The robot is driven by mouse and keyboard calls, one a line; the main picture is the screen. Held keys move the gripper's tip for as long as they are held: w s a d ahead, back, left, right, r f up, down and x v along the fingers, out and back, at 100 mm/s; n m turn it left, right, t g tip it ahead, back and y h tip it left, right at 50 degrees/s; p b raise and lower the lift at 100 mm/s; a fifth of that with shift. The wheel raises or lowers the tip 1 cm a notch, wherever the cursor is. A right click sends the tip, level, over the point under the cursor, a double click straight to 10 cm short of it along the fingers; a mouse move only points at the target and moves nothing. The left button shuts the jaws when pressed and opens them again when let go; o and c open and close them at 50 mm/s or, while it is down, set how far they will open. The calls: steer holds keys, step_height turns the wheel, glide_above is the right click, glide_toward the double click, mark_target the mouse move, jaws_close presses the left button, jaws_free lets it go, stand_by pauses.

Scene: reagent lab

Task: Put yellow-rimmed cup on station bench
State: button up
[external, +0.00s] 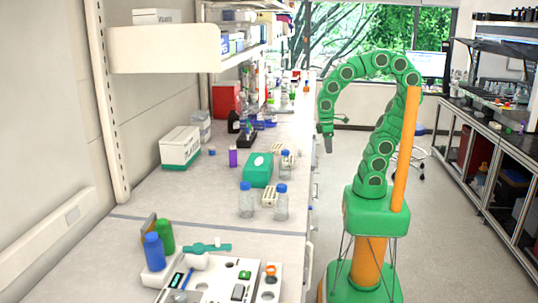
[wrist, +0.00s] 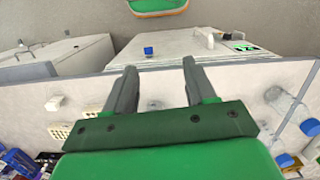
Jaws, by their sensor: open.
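I cannot make out a yellow-rimmed cup in either view. The long pale bench (external: 195,207) runs down the left and middle of the external view; I cannot tell whether it is the station bench. My gripper (external: 326,143) hangs from the curled green arm, to the right of the bench edge. In the wrist view my gripper (wrist: 156,84) has its two grey fingers apart, with nothing between them. A small blue thing (wrist: 148,50) on a white surface shows beyond the fingers.
Blue-capped clear bottles (external: 246,201), a green tissue box (external: 257,170) and a purple bottle (external: 233,156) stand on the bench. A white tray with tools (external: 205,280) and a blue bottle (external: 154,252) are at the near end. A shelf (external: 165,48) overhangs the left.

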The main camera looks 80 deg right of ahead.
steer(key=shift+m, duration=0.5)
steer(key=s, duration=0.1)
steer(key=s+d, duration=0.1)
steer(key=s, duration=0.1)
steer(key=s+f, duration=0.1)
steer(key=shift+s+d+f, duration=0.1)
steer(key=shift+s+d, duration=0.2)
steer(key=shift+d, duration=0.1)
steer(key=shift+o, duration=0.3)
